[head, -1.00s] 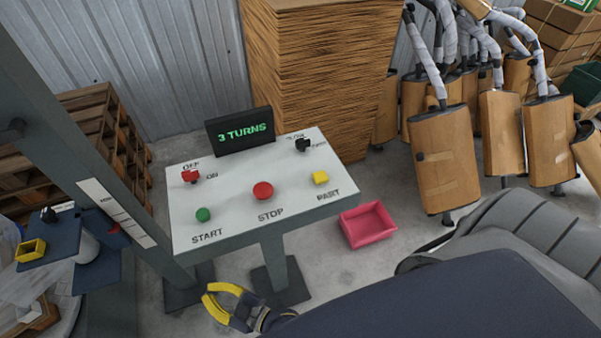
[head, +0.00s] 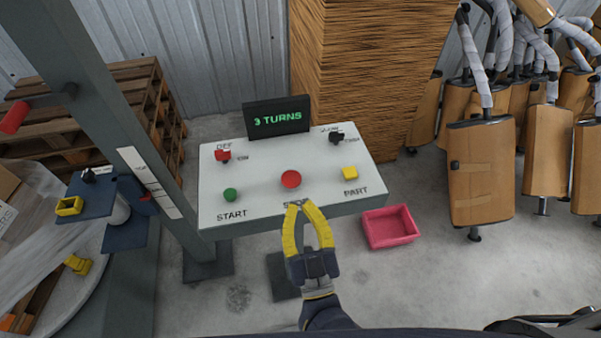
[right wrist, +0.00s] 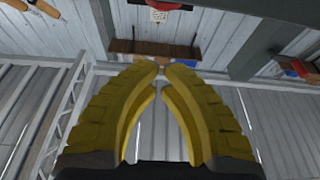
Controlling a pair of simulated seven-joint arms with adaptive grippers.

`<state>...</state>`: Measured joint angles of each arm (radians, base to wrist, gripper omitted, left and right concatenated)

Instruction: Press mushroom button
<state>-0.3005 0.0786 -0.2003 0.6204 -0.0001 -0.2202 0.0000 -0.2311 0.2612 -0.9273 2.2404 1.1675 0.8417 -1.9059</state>
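The red round mushroom button (head: 291,179), above the STOP label, sits on the white top of a control panel (head: 260,203). My right gripper (head: 301,204) is at the panel's front edge, just below the button in the head view, and partly covers the STOP label. Its yellow fingers converge, with the tips almost together and nothing held. They also show in the right wrist view (right wrist: 162,68), where the button is not visible. Contact between the fingertips and panel cannot be told. The left gripper is not in view.
The panel also bears a green START button (head: 230,195), yellow PART button (head: 350,173), red switch (head: 223,155), black knob (head: 336,137) and display reading "3 TURNS" (head: 276,118). A pink bin (head: 390,227) lies right of it. A grey post (head: 140,150) stands left.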

